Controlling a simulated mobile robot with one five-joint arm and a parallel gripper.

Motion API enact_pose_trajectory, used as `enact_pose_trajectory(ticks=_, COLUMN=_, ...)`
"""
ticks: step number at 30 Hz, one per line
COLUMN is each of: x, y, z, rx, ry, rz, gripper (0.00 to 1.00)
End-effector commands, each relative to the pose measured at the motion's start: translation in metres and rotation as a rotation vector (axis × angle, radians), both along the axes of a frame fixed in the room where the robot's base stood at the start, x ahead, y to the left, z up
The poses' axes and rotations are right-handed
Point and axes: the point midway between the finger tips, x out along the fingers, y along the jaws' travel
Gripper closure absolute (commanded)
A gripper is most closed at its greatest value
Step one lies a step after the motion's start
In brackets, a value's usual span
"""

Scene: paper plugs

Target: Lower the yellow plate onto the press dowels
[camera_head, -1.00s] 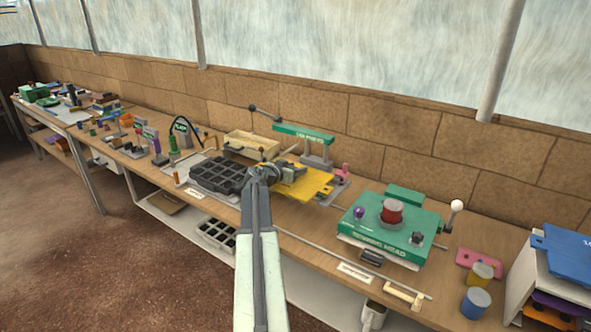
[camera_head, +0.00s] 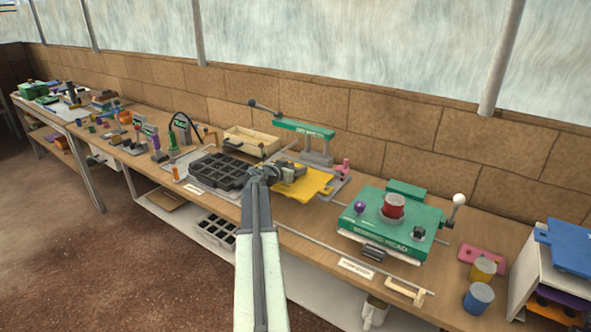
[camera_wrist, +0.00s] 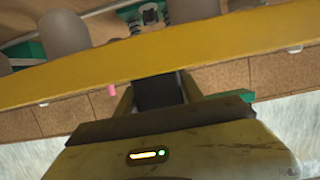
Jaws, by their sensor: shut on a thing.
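The yellow plate (camera_head: 305,187) is in my gripper (camera_head: 284,173), at the green-armed press in the middle of the bench. In the wrist view the plate (camera_wrist: 220,58) crosses the picture as a long yellow band, and my gripper (camera_wrist: 158,88) is shut on its edge. The press (camera_head: 304,129) has a green top bar on a grey post, behind the plate. Its dowels are not clear in the head view, where the plate covers part of the grey base (camera_head: 340,184). Grey rounded posts (camera_wrist: 65,33) show past the plate in the wrist view; I cannot tell whether they are the dowels.
A black cell tray (camera_head: 222,171) lies left of my gripper, with a cream box (camera_head: 250,141) behind it. A green machine (camera_head: 390,232) with a red knob stands to the right. A pink piece (camera_head: 345,166) is beside the press. The brick wall is close behind.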

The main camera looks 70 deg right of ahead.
Motion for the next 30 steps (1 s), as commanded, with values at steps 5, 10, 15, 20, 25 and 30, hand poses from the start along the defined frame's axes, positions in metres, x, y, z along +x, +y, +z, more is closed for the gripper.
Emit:
enact_pose_trajectory(ticks=5, x=0.0, y=0.0, z=-0.005, rx=0.0, ry=0.0, rz=0.0, gripper=1.0)
enact_pose_trajectory(ticks=10, x=0.0, y=0.0, z=-0.005, rx=0.0, ry=0.0, rz=0.0, gripper=1.0)
enact_pose_trajectory(ticks=15, x=0.0, y=0.0, z=-0.005, rx=0.0, ry=0.0, rz=0.0, gripper=0.29)
enact_pose_trajectory(ticks=20, x=0.0, y=0.0, z=-0.005, rx=0.0, ry=0.0, rz=0.0, gripper=0.29)
enact_pose_trajectory(ticks=25, x=0.001, y=0.003, z=-0.004, rx=0.0, ry=0.0, rz=0.0, gripper=0.29)
enact_pose_trajectory(ticks=30, x=0.005, y=0.024, z=0.004, rx=0.0, ry=-0.001, rz=0.002, gripper=0.29)
